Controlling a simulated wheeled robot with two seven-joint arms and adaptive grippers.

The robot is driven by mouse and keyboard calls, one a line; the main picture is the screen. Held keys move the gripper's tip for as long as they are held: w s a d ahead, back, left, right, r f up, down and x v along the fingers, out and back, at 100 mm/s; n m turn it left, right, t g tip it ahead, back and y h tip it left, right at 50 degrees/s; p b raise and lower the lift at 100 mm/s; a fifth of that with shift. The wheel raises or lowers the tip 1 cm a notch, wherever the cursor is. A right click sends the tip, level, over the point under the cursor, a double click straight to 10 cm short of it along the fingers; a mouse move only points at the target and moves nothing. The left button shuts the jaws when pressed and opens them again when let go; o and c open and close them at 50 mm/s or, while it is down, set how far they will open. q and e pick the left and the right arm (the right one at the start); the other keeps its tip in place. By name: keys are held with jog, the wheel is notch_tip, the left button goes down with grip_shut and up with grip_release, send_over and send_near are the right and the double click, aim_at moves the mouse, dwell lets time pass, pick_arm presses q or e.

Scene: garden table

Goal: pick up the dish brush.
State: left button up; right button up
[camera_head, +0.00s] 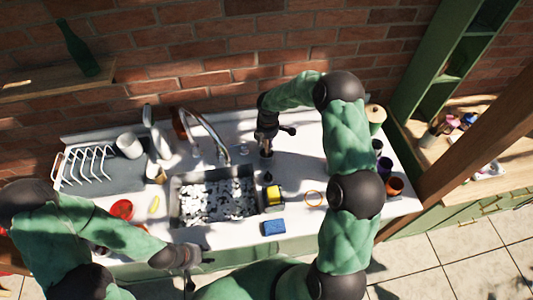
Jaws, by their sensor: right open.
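The dish brush is hard to make out; something slim stands in a small dark holder (266,154) on the counter behind the sink, and I cannot tell whether it is the brush. My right gripper (275,138) is open, directly above or at this holder, and its hand partly hides what is there. I cannot tell whether its fingers touch anything. My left gripper (199,272) is at the front edge of the counter, left of the blue sponge, with its fingers spread and nothing visible between them.
The sink (176,203) and curved faucet (208,128) are left of the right gripper. A dish rack (90,165) is left; dark cups (385,165) and a brown pot (395,187) are right.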

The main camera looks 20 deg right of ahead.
jog(key=f, duration=0.3)
jog(key=shift+w+f, duration=0.1)
jog(key=shift+w, duration=0.2)
jog(key=shift+s, duration=0.1)
grip_shut()
